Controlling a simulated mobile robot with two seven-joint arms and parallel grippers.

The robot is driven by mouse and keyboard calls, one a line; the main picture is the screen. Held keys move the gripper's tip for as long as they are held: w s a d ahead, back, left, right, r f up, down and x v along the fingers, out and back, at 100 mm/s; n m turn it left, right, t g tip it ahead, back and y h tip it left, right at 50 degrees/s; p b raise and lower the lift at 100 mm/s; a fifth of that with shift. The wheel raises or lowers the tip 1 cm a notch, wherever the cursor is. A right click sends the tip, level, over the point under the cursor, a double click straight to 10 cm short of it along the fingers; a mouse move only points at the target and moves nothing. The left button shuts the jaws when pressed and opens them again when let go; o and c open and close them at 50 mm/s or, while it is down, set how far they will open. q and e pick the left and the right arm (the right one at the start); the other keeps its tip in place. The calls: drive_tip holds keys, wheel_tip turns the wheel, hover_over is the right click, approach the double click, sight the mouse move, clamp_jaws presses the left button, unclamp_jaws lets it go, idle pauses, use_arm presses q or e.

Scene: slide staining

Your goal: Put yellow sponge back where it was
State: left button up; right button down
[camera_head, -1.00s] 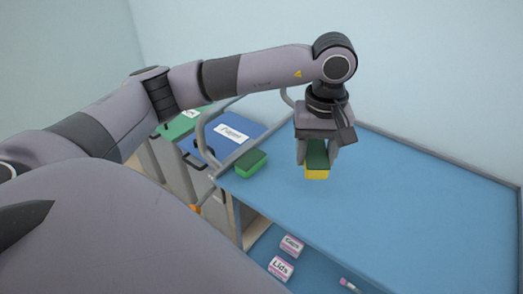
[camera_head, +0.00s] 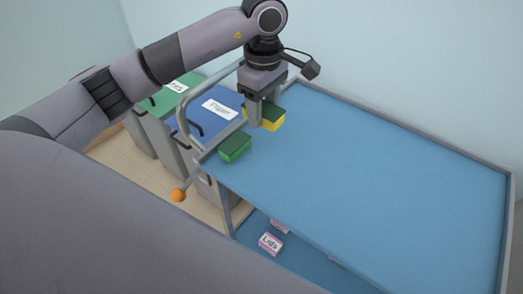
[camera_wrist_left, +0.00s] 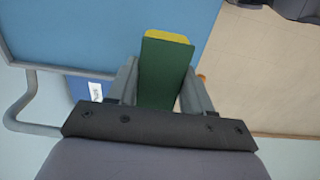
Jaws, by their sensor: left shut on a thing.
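The yellow sponge (camera_head: 275,123) has a dark green top layer. My left gripper (camera_head: 262,122) is shut on it from above, near the far left end of the blue tabletop. The sponge is just behind and to the right of a green sponge (camera_head: 235,147) that lies on the tabletop by the rail. In the left wrist view the yellow sponge (camera_wrist_left: 165,68) sits between the fingers of the left gripper (camera_wrist_left: 156,90). I cannot tell if its underside touches the tabletop. My right gripper is not in view.
The blue tabletop (camera_head: 370,165) is clear to the right. A grey rail (camera_head: 182,118) curves up at its left end. Beyond it stand bins with a blue lid (camera_head: 200,127) and a green lid (camera_head: 165,97). A "Lids" box (camera_head: 270,243) is on the lower shelf.

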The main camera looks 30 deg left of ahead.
sight(263, 161)
use_arm(q)
wheel_tip(263, 161, down, 14)
drive_tip(key=shift+r+p, duration=0.2)
drive_tip(key=shift+p, duration=0.3)
drive_tip(key=shift+f, duration=0.1)
drive_tip(key=shift+f, duration=0.1)
drive_tip(key=o, duration=0.9)
drive_tip(key=shift+o, duration=0.2)
drive_tip(key=shift+r, duration=0.4)
wheel_tip(263, 161, up, 12)
drive_tip(key=shift+f+b, duration=0.25)
drive_tip(key=shift+b, duration=0.5)
